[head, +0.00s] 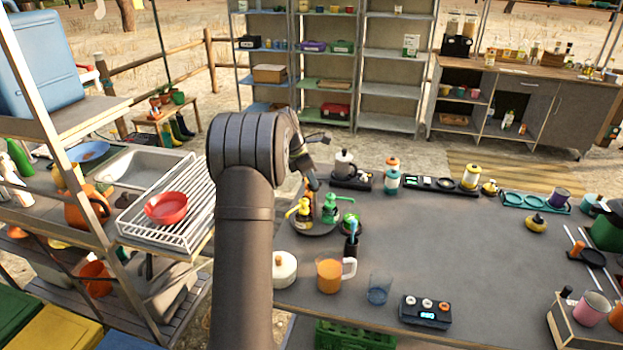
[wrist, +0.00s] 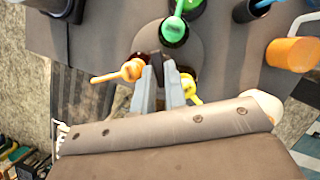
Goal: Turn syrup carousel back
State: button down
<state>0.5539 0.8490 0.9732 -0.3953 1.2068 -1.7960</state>
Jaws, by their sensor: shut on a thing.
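The syrup carousel (head: 314,233) is a round dark turntable near the table's left edge; it also shows in the wrist view (wrist: 150,38). It carries a yellow-topped pump bottle (head: 303,209) and a green-topped pump bottle (head: 329,209). In the wrist view an orange pump (wrist: 131,70) is left of my fingers, the yellow pump (wrist: 188,84) right and the green pump (wrist: 174,29) beyond. My gripper (wrist: 161,62) reaches down among the pumps, shut on a dark part at the carousel that the fingers mostly hide. My arm partly covers the carousel in the head view.
A dark bottle with a blue top (head: 352,238) stands close to the carousel's right. A cream lidded pot (head: 284,270), an orange-filled jug (head: 329,274) and a glass (head: 379,290) stand in front. A grey pot (head: 344,164) is behind. The table's middle is clear.

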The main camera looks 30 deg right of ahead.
jog(key=n, duration=0.1)
jog(key=n+t, duration=0.1)
jog(key=n, duration=0.1)
jog(key=n+t, duration=0.1)
jog(key=n, duration=0.1)
jog(key=shift+s, duration=0.25)
jog(key=n+t, duration=0.1)
jog(key=n, duration=0.1)
jog(key=n+y, duration=0.1)
jog(key=n, duration=0.2)
jog(key=shift+s+d+t, duration=0.1)
jog(key=shift+s+t, duration=0.1)
jog(key=shift+t, duration=0.2)
jog(key=c, duration=1.5)
grip_release()
jog(key=shift+o, duration=0.2)
jog(key=v, duration=1.7)
jog(key=shift+r, duration=0.15)
